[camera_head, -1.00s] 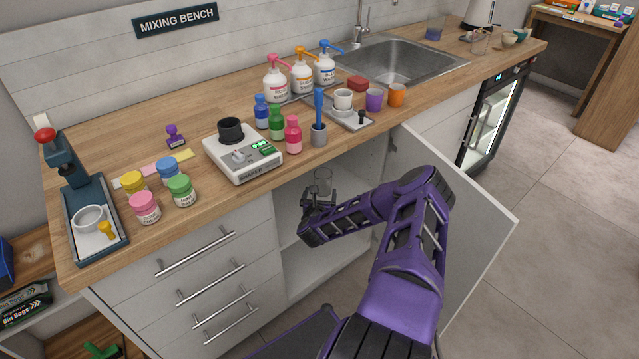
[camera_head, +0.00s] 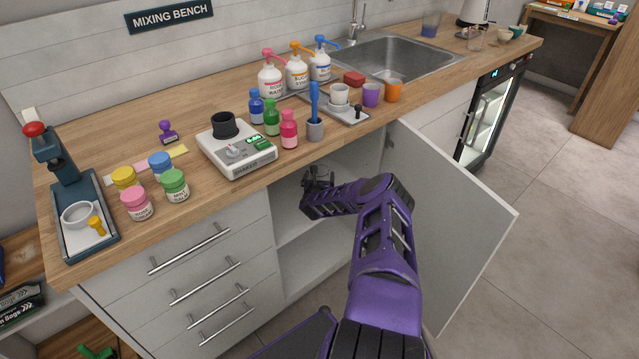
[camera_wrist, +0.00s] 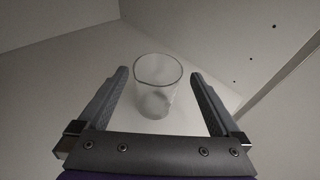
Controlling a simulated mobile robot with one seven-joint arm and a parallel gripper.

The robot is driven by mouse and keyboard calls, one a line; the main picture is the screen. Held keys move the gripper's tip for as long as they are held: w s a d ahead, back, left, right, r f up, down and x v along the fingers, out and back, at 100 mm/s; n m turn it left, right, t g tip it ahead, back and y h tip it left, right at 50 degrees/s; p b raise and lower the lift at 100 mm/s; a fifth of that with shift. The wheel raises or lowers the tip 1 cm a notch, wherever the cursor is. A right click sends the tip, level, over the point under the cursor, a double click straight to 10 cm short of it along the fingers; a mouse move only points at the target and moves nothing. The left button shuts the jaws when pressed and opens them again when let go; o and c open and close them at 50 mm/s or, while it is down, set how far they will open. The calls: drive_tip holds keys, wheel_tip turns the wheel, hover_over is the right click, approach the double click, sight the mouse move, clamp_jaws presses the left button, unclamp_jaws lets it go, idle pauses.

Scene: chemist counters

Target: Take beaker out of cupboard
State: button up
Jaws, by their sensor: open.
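The beaker (camera_wrist: 157,88) is clear glass and stands upright on the cupboard shelf (camera_wrist: 200,118) in the wrist view. My gripper (camera_wrist: 160,80) is open, with one finger on each side of the beaker and visible gaps between glass and fingers. In the head view my gripper (camera_head: 318,178) is inside the open cupboard (camera_head: 290,215), under the counter's front edge. The beaker cannot be made out in the head view, where the gripper and counter hide it. The cupboard door (camera_head: 455,220) stands wide open to the right of my arm.
The wooden counter (camera_head: 225,205) overhangs the cupboard opening. On it near the edge are a shaker (camera_head: 236,150), a pink bottle (camera_head: 289,130) and a grey holder with a blue tool (camera_head: 315,118). Drawers with bar handles (camera_head: 190,250) lie left of the opening. Cupboard walls (camera_wrist: 50,85) surround the gripper.

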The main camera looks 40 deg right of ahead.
sight(321, 168)
drive_tip(key=b+x, duration=0.1)
drive_tip(key=x, duration=0.2)
drive_tip(key=shift+a+f, duration=0.1)
drive_tip(key=shift+f, duration=0.1)
drive_tip(key=shift+w+d+b, duration=0.3)
drive_tip(key=shift+w+d, duration=0.2)
drive_tip(key=shift+w, duration=0.1)
clamp_jaws()
